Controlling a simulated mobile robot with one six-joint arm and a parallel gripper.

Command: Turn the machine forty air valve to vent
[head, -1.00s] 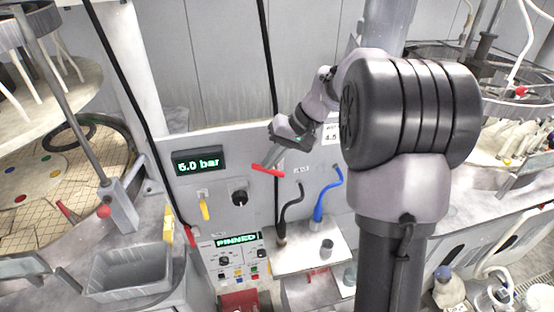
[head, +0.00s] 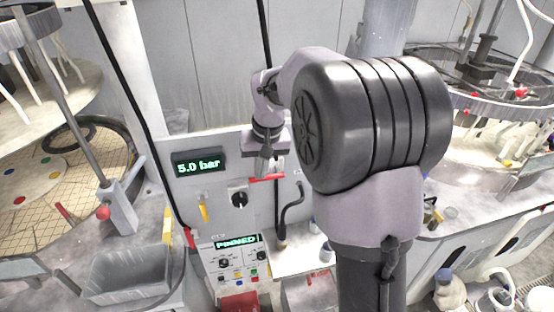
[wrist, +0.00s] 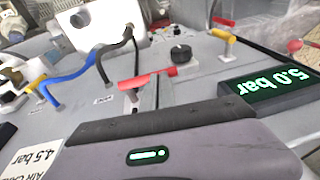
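A red lever (head: 266,179) sits on the upright grey panel, right of the "5.0 bar" display (head: 199,162). In the wrist view the red lever (wrist: 147,78) lies across the panel near a black hose. A yellow lever (head: 204,212) hangs below the display and points down; it also shows in the wrist view (wrist: 223,36). Which lever is the machine forty air valve I cannot read. My gripper (head: 264,166) points down at the red lever, partly overlapping it in the head view; contact is unclear. Its fingers are too small and hidden to judge their opening.
A black knob (head: 238,200) is between the levers. A "PINNED" control box (head: 236,262) stands below. A black hose (head: 291,212) curves beside the red lever. A grey bin (head: 128,275) is at lower left. My arm hides the panel's right part.

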